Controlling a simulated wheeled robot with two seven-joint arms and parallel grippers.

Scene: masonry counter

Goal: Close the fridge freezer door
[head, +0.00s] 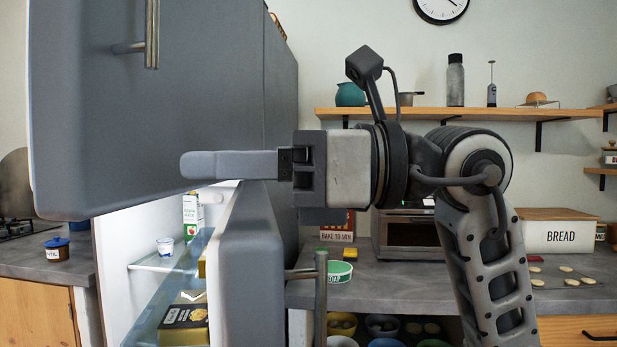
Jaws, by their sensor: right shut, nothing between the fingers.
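The grey fridge's upper door (190,110) fills the upper left, standing open with its outer face turned toward me and to the right. Its metal handle (152,35) is at the top edge of the view. The lower door (247,265) is also open, seen nearly edge-on, with its handle (320,300) on the right. My right gripper (192,165) is shut and empty. It points left in front of the upper door's lower part; I cannot tell if it touches. My left gripper is not in view.
A counter (390,285) with a toaster oven (408,238) and bread box (558,233) runs right. A wooden shelf (450,113) hangs above.

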